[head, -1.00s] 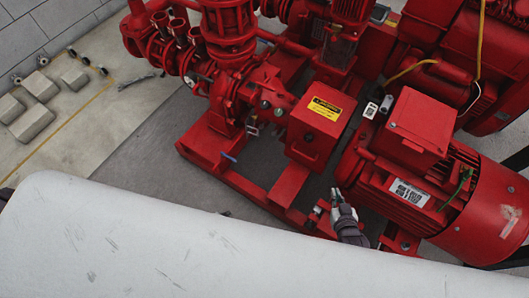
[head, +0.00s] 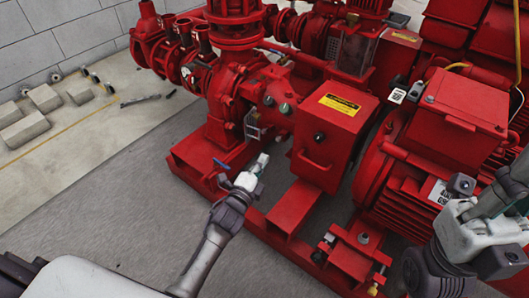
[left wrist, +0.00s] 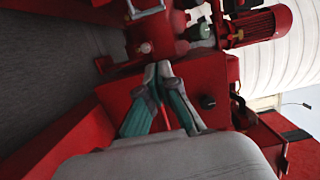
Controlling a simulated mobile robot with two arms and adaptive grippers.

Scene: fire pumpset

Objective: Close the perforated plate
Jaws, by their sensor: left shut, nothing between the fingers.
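A small grey perforated plate (head: 251,125) sits at the shaft gap between the red pump and the red box with the yellow label; it stands out from the pump side, and its details are small. My left gripper (head: 262,160) is shut and empty, below and slightly right of the plate, apart from it. In the left wrist view the left fingers (left wrist: 157,72) are together, pointing at the red box (left wrist: 205,90); a pale strip (left wrist: 146,11) above them may be the plate. My right gripper (head: 516,180) is at the right edge, its fingers not clear.
The red box (head: 325,135) has a handle and stands right of my left gripper. A blue-handled valve (head: 221,164) is close to its left. The red base frame (head: 285,250) runs below. The red motor (head: 405,185) stands near my right arm. Grey floor (head: 130,215) is clear at left.

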